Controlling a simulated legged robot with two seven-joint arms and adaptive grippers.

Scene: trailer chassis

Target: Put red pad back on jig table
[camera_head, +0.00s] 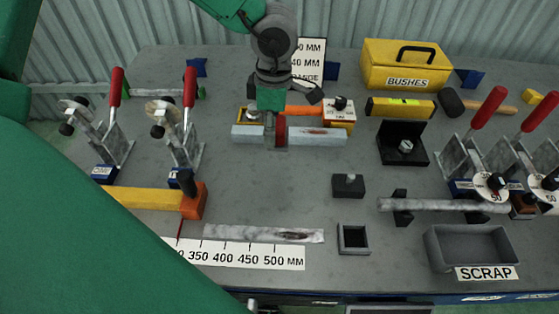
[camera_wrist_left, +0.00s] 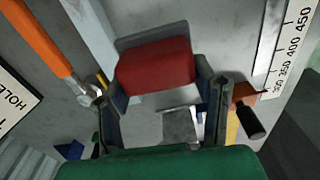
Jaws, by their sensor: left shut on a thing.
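My left gripper (camera_head: 270,128) reaches down over the middle of the jig table (camera_head: 300,180). It is shut on the red pad (camera_wrist_left: 155,65), which sits between its fingers in the left wrist view. In the head view only a narrow strip of the red pad (camera_head: 282,131) shows beside the gripper, in front of a grey metal bar (camera_head: 320,136). The rest of the pad is hidden by the gripper. I cannot tell whether the pad touches the bar or the table.
Toggle clamps with red handles (camera_head: 190,87) stand left and right. A yellow BUSHES box (camera_head: 402,65) is at the back, a SCRAP tray (camera_head: 470,248) at front right. The table centre is fairly clear.

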